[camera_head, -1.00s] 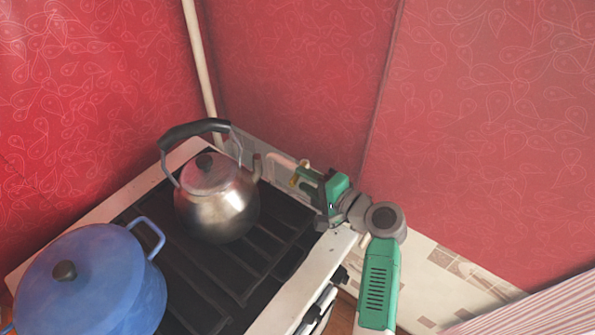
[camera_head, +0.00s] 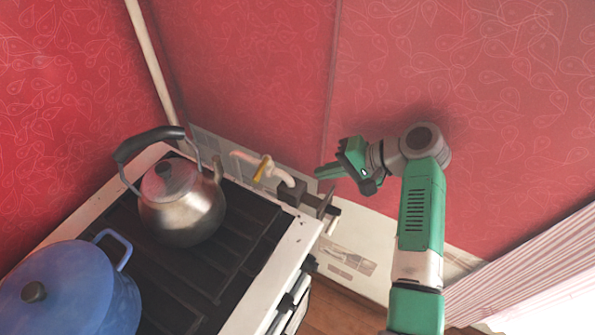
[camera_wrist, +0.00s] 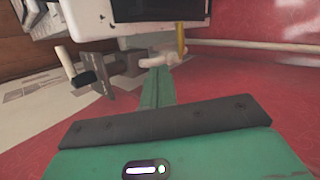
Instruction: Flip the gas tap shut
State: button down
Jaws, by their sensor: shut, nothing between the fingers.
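The gas tap has a yellow lever (camera_head: 262,168) on a pale pipe (camera_head: 282,176) behind the stove's back right corner. The lever appears to stand crosswise to the pipe. In the wrist view the yellow lever (camera_wrist: 181,40) points up the picture beside the pipe's pale bend (camera_wrist: 158,60). My green gripper (camera_head: 328,171) is to the right of the tap, apart from the lever. Its fingers (camera_wrist: 158,88) are together and empty, pointing toward the pipe.
A steel kettle (camera_head: 180,208) and a blue pot (camera_head: 70,290) stand on the stove (camera_head: 285,262). A dark box-like fitting and bracket (camera_head: 318,203) sit between stove and gripper. The red wall (camera_head: 460,90) is close behind my arm.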

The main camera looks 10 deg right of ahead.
jog(key=b, duration=0.5)
send_near(261, 169)
jog(key=shift+a+f, duration=2.25)
jog(key=shift+f, duration=0.5)
jog(key=shift+w, duration=0.3)
